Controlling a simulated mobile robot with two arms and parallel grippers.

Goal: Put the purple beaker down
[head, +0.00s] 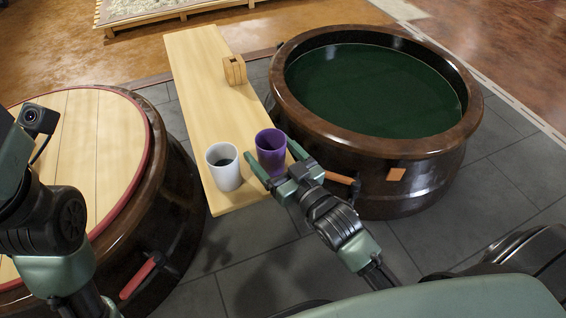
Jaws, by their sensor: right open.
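The purple beaker (271,149) stands upright near the front end of the light wooden plank (205,72). A white beaker (224,169) with something dark inside stands just left of it on the same plank. My right gripper (272,166) is open, with its fingers at the near side of the purple beaker, one low on its left and one on its right. I cannot tell whether the fingers touch it. My left arm comes in at the left edge, but its gripper is not in the picture.
A small wooden block with a slot (234,70) stands farther back on the plank. A large brown jar (405,180) with dark green liquid (375,88) is at right. Another jar with a wooden lid (105,130) is at left. The plank's middle is clear.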

